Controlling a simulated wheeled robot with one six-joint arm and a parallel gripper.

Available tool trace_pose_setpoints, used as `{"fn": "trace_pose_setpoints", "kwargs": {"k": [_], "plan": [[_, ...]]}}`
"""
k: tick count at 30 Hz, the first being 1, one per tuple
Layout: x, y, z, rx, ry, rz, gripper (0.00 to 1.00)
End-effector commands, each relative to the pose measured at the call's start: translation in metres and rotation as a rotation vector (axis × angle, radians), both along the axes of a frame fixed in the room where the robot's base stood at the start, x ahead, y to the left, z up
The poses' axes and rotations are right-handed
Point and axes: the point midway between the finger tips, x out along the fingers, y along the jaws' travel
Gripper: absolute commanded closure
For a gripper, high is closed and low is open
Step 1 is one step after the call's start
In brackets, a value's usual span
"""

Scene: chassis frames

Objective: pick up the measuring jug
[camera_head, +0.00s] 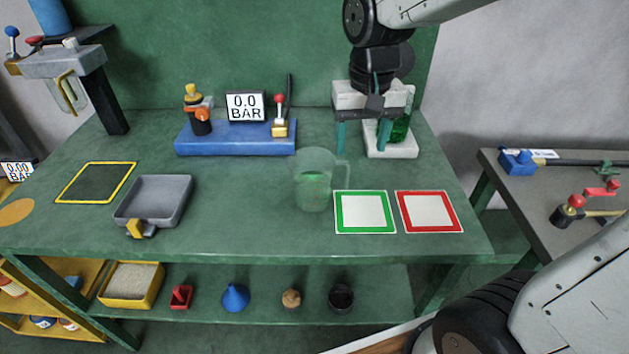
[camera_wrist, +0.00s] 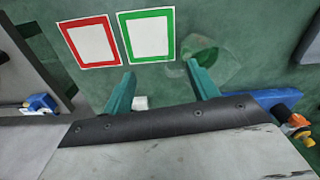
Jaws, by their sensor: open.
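The measuring jug (camera_head: 314,182) is clear, holds some green liquid and stands upright on the green workbench, left of the green-framed square. Its handle is on its right side. In the wrist view the jug (camera_wrist: 214,65) shows from above, faintly, partly behind one fingertip. My gripper (camera_head: 362,145) is open and empty, with teal fingers pointing down, above the bench and to the right of and behind the jug. In the wrist view both fingers of my gripper (camera_wrist: 162,80) are spread apart, with nothing between them.
A green-framed square (camera_head: 365,212) and a red-framed square (camera_head: 430,211) lie right of the jug. A blue pressure unit (camera_head: 235,139) stands behind. A grey tray (camera_head: 153,200) sits left.

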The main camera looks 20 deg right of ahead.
Motion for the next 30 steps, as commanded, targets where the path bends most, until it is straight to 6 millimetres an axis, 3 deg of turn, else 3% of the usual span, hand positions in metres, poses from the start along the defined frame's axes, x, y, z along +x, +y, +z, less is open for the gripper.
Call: {"fn": "trace_pose_setpoints", "kwargs": {"k": [3,9,25,30], "plan": [[0.03,0.008,-0.02,-0.001,0.022,-0.03,0.41],[0.053,0.013,-0.039,0.0,0.03,-0.059,0.41],[0.056,0.005,-0.105,-0.001,0.032,-0.065,0.41],[0.056,0.006,-0.116,0.0,0.03,-0.064,0.41]]}}
